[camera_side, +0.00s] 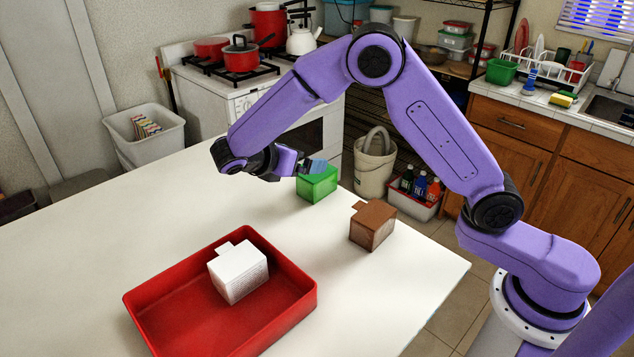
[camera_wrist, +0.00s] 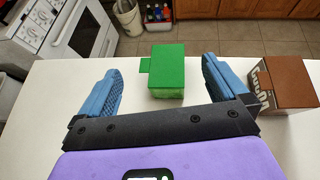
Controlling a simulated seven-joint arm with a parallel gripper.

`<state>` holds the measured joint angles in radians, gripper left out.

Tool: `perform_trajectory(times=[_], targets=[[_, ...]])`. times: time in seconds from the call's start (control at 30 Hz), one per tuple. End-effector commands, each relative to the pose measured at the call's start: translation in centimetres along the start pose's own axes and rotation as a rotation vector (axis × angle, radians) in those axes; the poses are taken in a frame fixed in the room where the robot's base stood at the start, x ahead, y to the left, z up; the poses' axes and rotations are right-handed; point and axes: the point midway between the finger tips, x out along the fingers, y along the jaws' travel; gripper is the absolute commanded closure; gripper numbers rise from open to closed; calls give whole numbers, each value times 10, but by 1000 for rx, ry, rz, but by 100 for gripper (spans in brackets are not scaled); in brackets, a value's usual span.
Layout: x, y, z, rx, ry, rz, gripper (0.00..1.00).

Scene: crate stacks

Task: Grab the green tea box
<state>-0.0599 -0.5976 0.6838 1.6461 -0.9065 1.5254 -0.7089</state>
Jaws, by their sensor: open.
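The green tea box (camera_side: 317,184) stands upright near the far edge of the white table. In the wrist view the green box (camera_wrist: 168,75) shows ahead, between the two blue fingers and a little beyond their tips. My gripper (camera_side: 312,166) is open and empty, held low right beside the green box; it also shows in the wrist view (camera_wrist: 163,68). In the side view the fingertips overlap the box's upper left part, and I cannot tell if they touch it.
A brown box (camera_side: 371,229) stands to the right of the green box, near the right finger in the wrist view (camera_wrist: 282,84). A red tray (camera_side: 222,333) holding a white box (camera_side: 240,275) sits at the front. The table's left part is clear.

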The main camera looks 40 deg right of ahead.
Motion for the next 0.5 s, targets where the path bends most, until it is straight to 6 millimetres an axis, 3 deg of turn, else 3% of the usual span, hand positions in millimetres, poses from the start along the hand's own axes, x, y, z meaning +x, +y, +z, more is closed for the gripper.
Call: perform_trajectory(times=[0.23, 0.5], targets=[[20, -1, -36, -3, 0, -1, 0], [37, -1, -34, 1, 1, -2, 0]])
